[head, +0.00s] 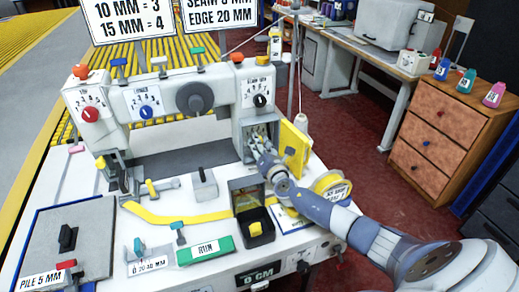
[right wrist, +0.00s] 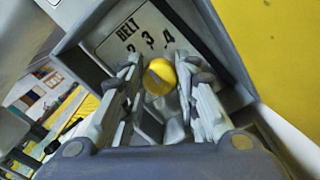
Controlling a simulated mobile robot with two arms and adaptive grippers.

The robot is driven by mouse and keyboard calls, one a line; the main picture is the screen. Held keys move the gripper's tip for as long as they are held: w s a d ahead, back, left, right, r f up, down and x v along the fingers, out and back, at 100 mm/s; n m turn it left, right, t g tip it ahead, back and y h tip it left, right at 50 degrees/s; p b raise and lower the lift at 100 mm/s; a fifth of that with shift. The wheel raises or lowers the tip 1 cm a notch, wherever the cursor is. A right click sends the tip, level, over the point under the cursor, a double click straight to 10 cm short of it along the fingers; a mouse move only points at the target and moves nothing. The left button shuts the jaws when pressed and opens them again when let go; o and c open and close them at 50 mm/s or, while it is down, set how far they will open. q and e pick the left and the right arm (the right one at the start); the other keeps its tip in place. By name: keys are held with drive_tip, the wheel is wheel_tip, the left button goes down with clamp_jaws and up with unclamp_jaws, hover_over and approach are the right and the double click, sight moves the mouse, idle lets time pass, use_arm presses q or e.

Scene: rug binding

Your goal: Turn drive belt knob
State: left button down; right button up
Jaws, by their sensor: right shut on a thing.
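The drive belt knob (right wrist: 158,78) is a yellow round knob with a grey part across its face, seen in the right wrist view. It sits inside a grey recess below a white plate (right wrist: 137,36) marked BELT with the numbers 2, 3 and 4. My right gripper (right wrist: 160,70) reaches into this recess with its two fingers on either side of the knob, shut on it. In the head view my right gripper (head: 257,143) is at the right end of the sewing machine (head: 180,105), and the knob is hidden there. My left gripper is not in view.
A yellow door (head: 294,149) stands open just right of my right gripper. A black bin with a yellow block (head: 255,229), a yellow tape roll (head: 329,183) and a green RUN plate (head: 206,250) are on the white table. A drawer cabinet (head: 440,140) stands at the right.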

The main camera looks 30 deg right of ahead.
drive_tip(key=shift+f+m+b, duration=0.15)
drive_tip(key=shift+m+b, duration=0.6)
drive_tip(key=shift+m, duration=0.25)
drive_tip(key=shift+m+b, duration=0.35)
drive_tip(key=shift+m, duration=0.25)
drive_tip(key=o, duration=1)
drive_tip(key=shift+o, duration=0.2)
